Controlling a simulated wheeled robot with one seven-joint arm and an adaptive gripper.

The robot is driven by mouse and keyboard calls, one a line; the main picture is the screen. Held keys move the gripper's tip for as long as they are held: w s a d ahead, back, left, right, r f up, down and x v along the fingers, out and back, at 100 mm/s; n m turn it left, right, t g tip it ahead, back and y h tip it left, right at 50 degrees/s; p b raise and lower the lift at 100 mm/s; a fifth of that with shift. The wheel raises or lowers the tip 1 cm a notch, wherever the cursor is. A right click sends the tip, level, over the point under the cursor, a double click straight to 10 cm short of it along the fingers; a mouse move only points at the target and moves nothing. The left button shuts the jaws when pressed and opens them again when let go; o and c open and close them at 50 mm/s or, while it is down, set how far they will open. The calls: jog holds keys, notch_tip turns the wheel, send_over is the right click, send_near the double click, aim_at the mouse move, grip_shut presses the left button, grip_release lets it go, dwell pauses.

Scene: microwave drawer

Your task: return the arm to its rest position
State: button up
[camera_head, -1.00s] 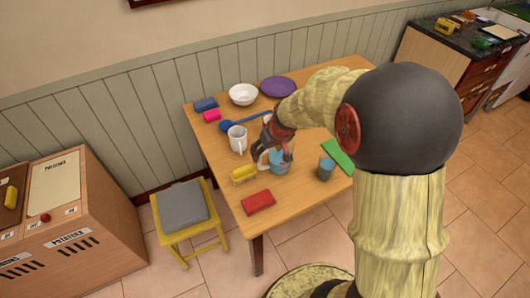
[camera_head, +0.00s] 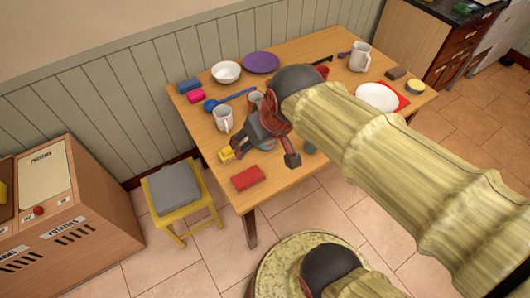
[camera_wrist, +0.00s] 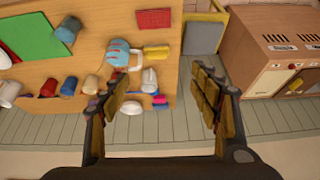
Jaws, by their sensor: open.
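My gripper (camera_head: 262,156) hangs over the front left part of the wooden table (camera_head: 283,192), at the end of my arm, which crosses the picture from the lower right. In the wrist view my gripper (camera_wrist: 163,105) shows its two fingers spread wide apart with nothing held between them. Beyond the fingers, the wrist view shows the table edge with a blue cup (camera_wrist: 117,56), a white mug (camera_wrist: 150,76) and a yellow item (camera_wrist: 156,53). In the head view, my gripper and arm hide the blue cup and part of the tabletop.
A red block (camera_head: 248,178) lies near the front edge. A white mug (camera_head: 223,119), white bowl (camera_head: 226,72) and purple plate (camera_head: 261,62) stand further back. A yellow stool (camera_head: 168,233) with grey cushion and a brown cabinet (camera_head: 95,205) are left. A panelled wall runs behind.

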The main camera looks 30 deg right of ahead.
jog(key=s, duration=0.4)
jog(key=s+r, duration=0.1)
jog(key=shift+s+a+r, duration=0.1)
jog(key=shift+s+a, duration=0.25)
jog(key=shift+s, duration=0.05)
dwell(0.8)
